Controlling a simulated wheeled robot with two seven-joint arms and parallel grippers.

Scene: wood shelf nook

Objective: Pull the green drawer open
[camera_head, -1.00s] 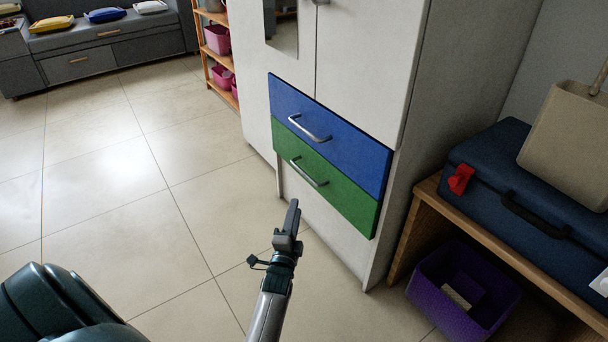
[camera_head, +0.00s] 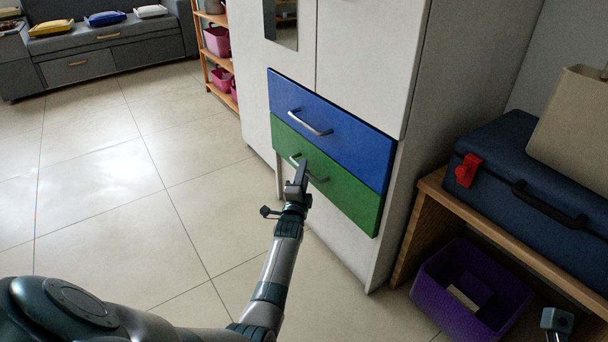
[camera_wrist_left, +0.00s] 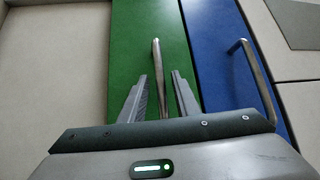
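The green drawer (camera_head: 340,186) is the lower of two drawers in a white cabinet. Its front is level with the blue drawer above. My left gripper (camera_head: 302,166) is at the green drawer's metal handle (camera_head: 318,178), partly covering it. In the left wrist view the handle (camera_wrist_left: 156,58) runs between the two fingers of the left gripper (camera_wrist_left: 161,84). The fingers are open, one on each side of the bar, with gaps showing. A small part of what looks like my right gripper (camera_head: 557,322) shows at the bottom right; its fingers cannot be made out.
The blue drawer (camera_head: 350,140) with its own handle (camera_head: 310,124) is just above. At the right a wooden bench (camera_head: 432,215) bears a dark blue case (camera_head: 540,185), with a purple bin (camera_head: 430,292) below. Tiled floor left of the cabinet is clear.

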